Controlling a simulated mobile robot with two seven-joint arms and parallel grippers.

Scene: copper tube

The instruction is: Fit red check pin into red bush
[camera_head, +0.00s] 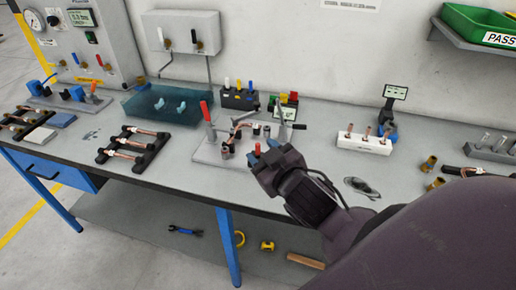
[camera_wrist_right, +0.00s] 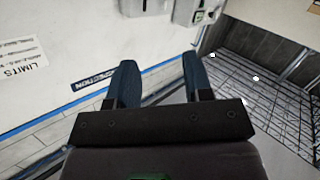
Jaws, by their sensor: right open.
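My right gripper (camera_head: 264,154) is over the front edge of the grey fixture plate (camera_head: 208,152), at the middle of the bench. Its two blue fingers are apart, and the right wrist view shows no object between them (camera_wrist_right: 158,85). A small red-topped piece (camera_head: 257,149) shows right at the fingertips; I take it for the red check pin, but cannot tell whether it sits in a bush. The red bush cannot be clearly made out. The fixture carries a bent copper tube (camera_head: 237,128), grey cylindrical parts (camera_head: 226,151) and a red-handled clamp (camera_head: 205,110). My left gripper is not in view.
Behind the fixture stand a black block with coloured pins (camera_head: 239,99) and one with red, yellow and green pieces (camera_head: 287,101). A white block with copper pieces (camera_head: 364,144) is to the right. A black tube rack (camera_head: 133,150) is left.

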